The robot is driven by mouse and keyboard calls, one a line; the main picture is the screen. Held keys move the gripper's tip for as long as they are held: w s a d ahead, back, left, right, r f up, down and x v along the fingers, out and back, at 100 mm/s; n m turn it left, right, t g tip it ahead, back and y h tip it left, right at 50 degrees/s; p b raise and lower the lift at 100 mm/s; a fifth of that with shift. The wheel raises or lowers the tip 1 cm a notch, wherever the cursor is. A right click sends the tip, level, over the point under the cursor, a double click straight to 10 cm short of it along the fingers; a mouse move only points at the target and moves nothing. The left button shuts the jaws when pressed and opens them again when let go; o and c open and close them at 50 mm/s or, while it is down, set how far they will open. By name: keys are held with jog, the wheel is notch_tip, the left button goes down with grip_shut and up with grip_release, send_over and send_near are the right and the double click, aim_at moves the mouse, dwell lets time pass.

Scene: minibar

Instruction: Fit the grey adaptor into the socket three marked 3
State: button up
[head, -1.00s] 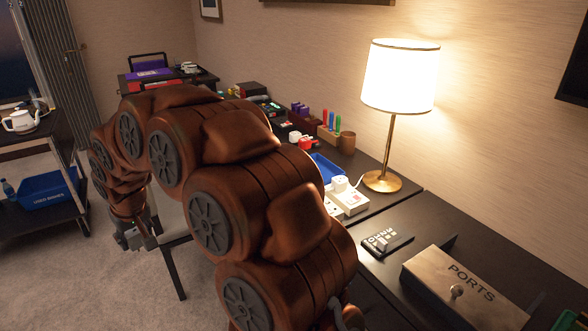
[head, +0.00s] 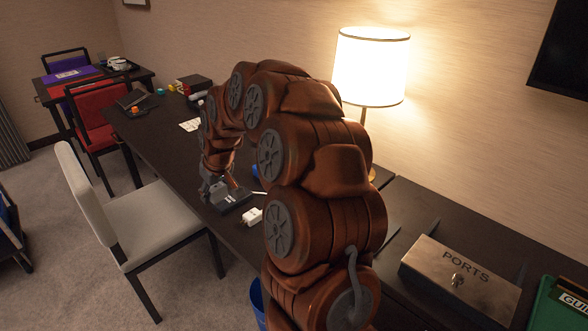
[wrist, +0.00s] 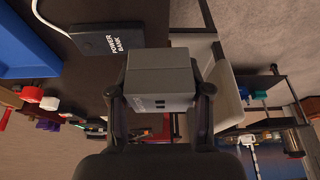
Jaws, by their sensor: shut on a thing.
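My gripper (wrist: 160,97) is shut on the grey adaptor (wrist: 160,72), a boxy grey block with small dark slots on the face towards the camera. In the head view my gripper (head: 212,190) is low at the desk's front edge, beside a dark flat block; the adaptor cannot be told apart there. A white block (head: 250,216), perhaps part of a power strip, shows beside my arm. No socket marked 3 is readable; my arm hides part of the desk.
A black power bank (wrist: 107,40) with a white cable lies near the adaptor in the wrist view, by a blue tray (wrist: 30,45). A lamp (head: 371,65), a PORTS box (head: 460,282) and a green GUIDE item (head: 560,303) are at right. A grey chair (head: 150,225) stands in front.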

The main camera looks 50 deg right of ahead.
jog(key=s+d+p, duration=0.2)
jog(key=s+d, duration=0.2)
jog(key=d, duration=0.6)
jog(key=s+d+f+p, duration=0.1)
jog(key=s+d, duration=0.4)
jog(key=d, duration=0.6)
jog(key=shift+s+p, duration=0.15)
jog(key=shift+p, duration=0.3)
jog(key=shift+f+b, duration=0.15)
jog(key=shift+b, duration=0.3)
jog(key=shift+f, duration=0.1)
jog(key=shift+f+b, duration=1.6)
jog(key=shift+f, duration=1.05)
jog(key=shift+b, duration=1)
jog(key=shift+f+b, duration=0.5)
jog(key=shift+f, duration=0.45)
